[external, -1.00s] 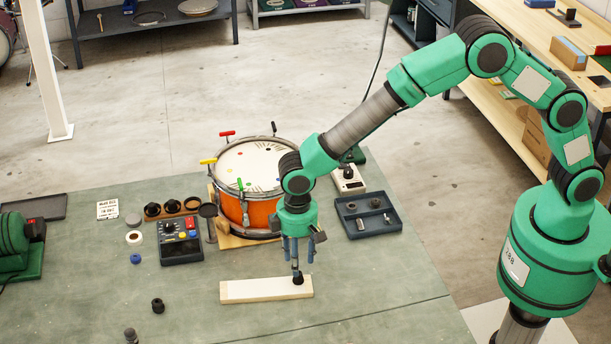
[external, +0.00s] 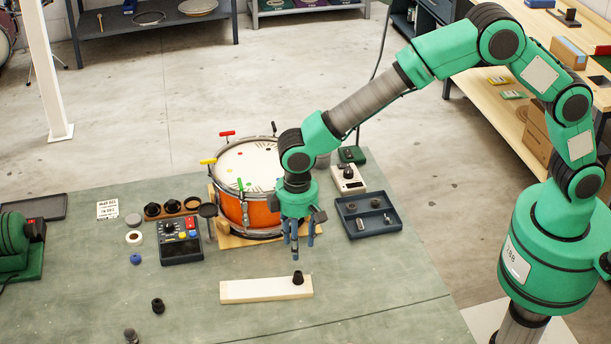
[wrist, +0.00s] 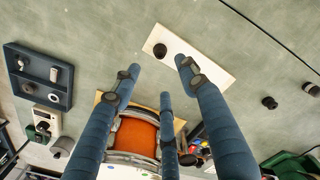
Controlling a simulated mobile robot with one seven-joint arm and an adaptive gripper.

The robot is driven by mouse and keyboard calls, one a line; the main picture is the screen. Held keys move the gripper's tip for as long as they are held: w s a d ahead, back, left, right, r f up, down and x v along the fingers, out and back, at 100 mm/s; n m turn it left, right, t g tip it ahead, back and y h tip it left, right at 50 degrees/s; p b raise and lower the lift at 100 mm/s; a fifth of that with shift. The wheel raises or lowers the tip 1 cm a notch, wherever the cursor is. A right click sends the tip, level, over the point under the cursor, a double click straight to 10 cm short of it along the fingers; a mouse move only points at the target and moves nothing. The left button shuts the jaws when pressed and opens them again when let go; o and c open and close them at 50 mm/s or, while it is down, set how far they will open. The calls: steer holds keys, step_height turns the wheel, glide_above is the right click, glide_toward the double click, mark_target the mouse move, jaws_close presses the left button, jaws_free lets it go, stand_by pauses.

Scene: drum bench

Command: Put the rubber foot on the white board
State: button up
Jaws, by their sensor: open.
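The rubber foot (external: 298,277), a small black tapered piece, stands on the right part of the white board (external: 250,291), a pale rectangular slab on the bench. In the wrist view the foot (wrist: 160,50) shows as a dark round shape near one end of the board (wrist: 212,62). My gripper (external: 302,248) is above and behind the board, fingers pointing down, apart from the foot. In the wrist view its blue fingers (wrist: 155,75) are spread, with nothing between them.
The orange drum (external: 250,208) on its wooden stand is just behind my gripper. A dark tray (external: 352,228) with small parts is at the right. A control box (external: 180,250) is at the left. Another black piece (external: 158,305) lies left of the board. The bench front is mostly clear.

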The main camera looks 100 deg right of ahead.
steer(key=s+a+r+n+t, duration=0.1)
steer(key=s+a+r, duration=0.2)
steer(key=s+r, duration=0.8)
steer(key=s+a+r+n+t, duration=0.1)
steer(key=s+a+r+t, duration=0.15)
steer(key=s+r, duration=0.9)
steer(key=s+a+r+n+t, duration=0.1)
steer(key=s+a+r, duration=0.1)
steer(key=s, duration=1)
steer(key=s+a+r+n+t, duration=0.1)
steer(key=s+r, duration=0.3)
steer(key=s, duration=0.8)
steer(key=shift+s+a+n, duration=0.3)
steer(key=shift+s+a, duration=0.05)
steer(key=shift+a, duration=0.15)
steer(key=shift+r, duration=0.15)
